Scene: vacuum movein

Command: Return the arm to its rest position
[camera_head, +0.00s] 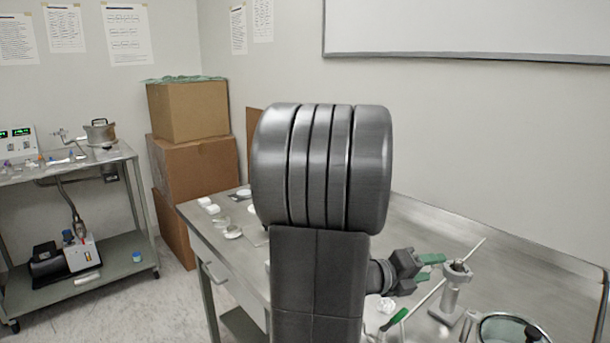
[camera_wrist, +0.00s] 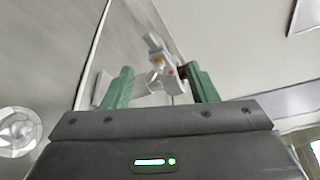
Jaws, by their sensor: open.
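My arm stands in the middle of the head view and hides part of the metal table (camera_head: 420,225). My gripper (camera_head: 440,268), with green fingers, is to the right of the arm, above the table. In the wrist view my gripper (camera_wrist: 160,88) shows its two green fingers wide apart with nothing held between them. A metal post-like fitting (camera_head: 452,290) with a long thin rod stands on the table just right of the gripper. Beyond the fingers in the wrist view is a pale fitting (camera_wrist: 160,60) with a small red spot; I cannot tell whether the fingers are clear of it.
A round glass-topped vessel (camera_head: 510,330) sits at the lower right. Small white items (camera_head: 210,206) lie on the table's left end. Stacked cardboard boxes (camera_head: 200,160) stand behind it. A cart (camera_head: 105,250) with a pump is at the left, with floor between.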

